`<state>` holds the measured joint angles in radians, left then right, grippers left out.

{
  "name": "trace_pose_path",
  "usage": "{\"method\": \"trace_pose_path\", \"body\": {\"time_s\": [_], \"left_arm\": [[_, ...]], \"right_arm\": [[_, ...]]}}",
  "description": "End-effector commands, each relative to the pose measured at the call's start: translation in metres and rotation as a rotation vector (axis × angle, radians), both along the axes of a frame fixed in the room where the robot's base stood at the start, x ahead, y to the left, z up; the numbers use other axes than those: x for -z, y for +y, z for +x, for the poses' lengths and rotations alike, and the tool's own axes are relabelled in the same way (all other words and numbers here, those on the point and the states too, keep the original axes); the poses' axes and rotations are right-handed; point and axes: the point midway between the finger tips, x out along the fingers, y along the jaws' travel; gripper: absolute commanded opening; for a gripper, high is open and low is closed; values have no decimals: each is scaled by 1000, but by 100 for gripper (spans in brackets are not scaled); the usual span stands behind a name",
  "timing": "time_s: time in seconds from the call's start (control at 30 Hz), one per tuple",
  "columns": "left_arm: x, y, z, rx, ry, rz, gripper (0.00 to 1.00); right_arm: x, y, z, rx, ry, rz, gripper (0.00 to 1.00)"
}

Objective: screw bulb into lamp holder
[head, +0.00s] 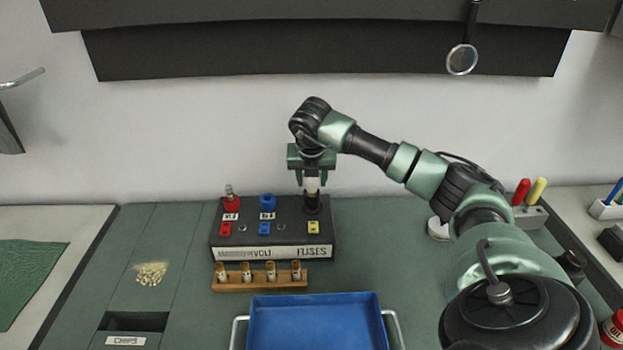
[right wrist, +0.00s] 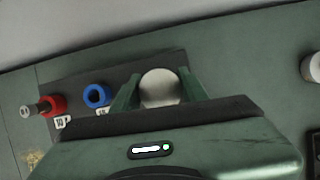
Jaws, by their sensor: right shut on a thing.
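My right gripper (head: 312,178) points down over the right end of a black box lettered "VOLT FUSES" (head: 272,252). It is shut on a pale round bulb (head: 312,185), whose dome shows between the two green fingers in the right wrist view (right wrist: 159,88). A dark lamp holder (head: 312,204) stands on the box directly below the bulb. They line up closely, but I cannot tell how far the bulb sits in the holder. A blue holder (head: 267,201) stands empty-looking on the box, and a red holder (head: 232,204) has a small piece standing in it. My left gripper is not in view.
A wooden rack (head: 260,284) with several fuses lies in front of the box. A blue tray (head: 315,303) with metal handles is nearer. A small pile of pale bits (head: 151,273) lies left. A holder with red and yellow handles (head: 530,216) stands right.

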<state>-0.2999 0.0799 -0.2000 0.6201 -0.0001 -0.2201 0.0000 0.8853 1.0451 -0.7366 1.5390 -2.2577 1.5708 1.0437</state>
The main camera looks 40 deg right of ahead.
Motion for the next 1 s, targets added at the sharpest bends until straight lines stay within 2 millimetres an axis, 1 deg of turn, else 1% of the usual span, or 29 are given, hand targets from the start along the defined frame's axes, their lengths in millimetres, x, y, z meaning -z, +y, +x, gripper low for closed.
{"method": "trace_pose_path", "body": {"time_s": [0.17, 0.2, 0.23, 0.27, 0.57, 0.67, 0.8, 1.0], "left_arm": [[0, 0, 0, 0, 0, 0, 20], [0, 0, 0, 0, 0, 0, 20], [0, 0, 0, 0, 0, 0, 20], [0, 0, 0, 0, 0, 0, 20], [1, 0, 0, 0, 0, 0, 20], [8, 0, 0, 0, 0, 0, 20], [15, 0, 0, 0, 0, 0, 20], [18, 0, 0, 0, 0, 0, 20]], "right_arm": [[1, 0, 0, 0, 1, 1, 8], [1, 0, 0, -1, 2, 1, 55], [1, 0, 0, -1, 2, 1, 63], [1, 0, 0, -1, 2, 1, 68], [1, 0, 0, -13, 1, 1, 68], [3, -1, -1, -97, 1, -1, 68], [3, 0, 0, -273, 2, 1, 68], [2, 1, 0, -394, 2, 1, 68]]}}
